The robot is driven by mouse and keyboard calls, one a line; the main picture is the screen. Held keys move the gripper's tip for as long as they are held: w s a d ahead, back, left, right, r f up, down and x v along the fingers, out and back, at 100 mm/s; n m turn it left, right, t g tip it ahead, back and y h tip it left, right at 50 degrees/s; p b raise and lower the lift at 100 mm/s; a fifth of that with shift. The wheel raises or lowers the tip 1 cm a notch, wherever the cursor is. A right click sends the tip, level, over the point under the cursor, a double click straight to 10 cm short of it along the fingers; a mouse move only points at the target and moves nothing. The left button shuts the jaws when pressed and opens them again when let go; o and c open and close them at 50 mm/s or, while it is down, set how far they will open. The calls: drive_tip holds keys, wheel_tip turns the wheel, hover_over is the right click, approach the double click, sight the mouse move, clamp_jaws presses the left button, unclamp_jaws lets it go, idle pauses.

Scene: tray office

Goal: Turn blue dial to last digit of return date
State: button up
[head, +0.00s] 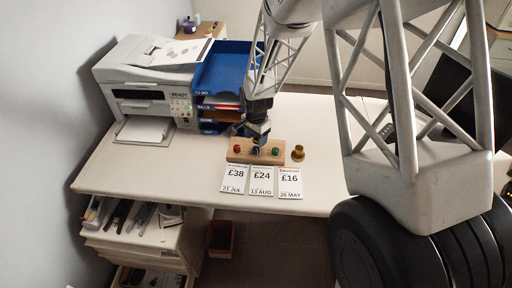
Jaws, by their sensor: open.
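A wooden block (242,157) on the white desk carries a row of dials. The red dial (237,148) is on the left and the green dial (275,151) on the right. The blue dial (256,150) is in the middle, partly hidden by my gripper (256,142). My gripper points down at the blue dial with its jaws open; I cannot tell whether they touch it. The dial's setting is too small to read. Three white cards lie in front: a £38 card (235,178), a £24 card (262,179) dated 13 AUG and a £16 card (289,182) dated 26 MAY.
A brass-coloured knob-like object (298,153) stands right of the block. A printer (150,75) and a blue tray stack (222,68) stand behind on the left. The desk (140,172) is clear left of the cards. An open drawer (150,235) is below.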

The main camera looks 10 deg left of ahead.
sight(256, 148)
drive_tip(key=shift+f, duration=2.8)
drive_tip(key=shift+c, duration=0.5)
drive_tip(key=c, duration=0.8)
drive_tip(key=shift+c, duration=0.2)
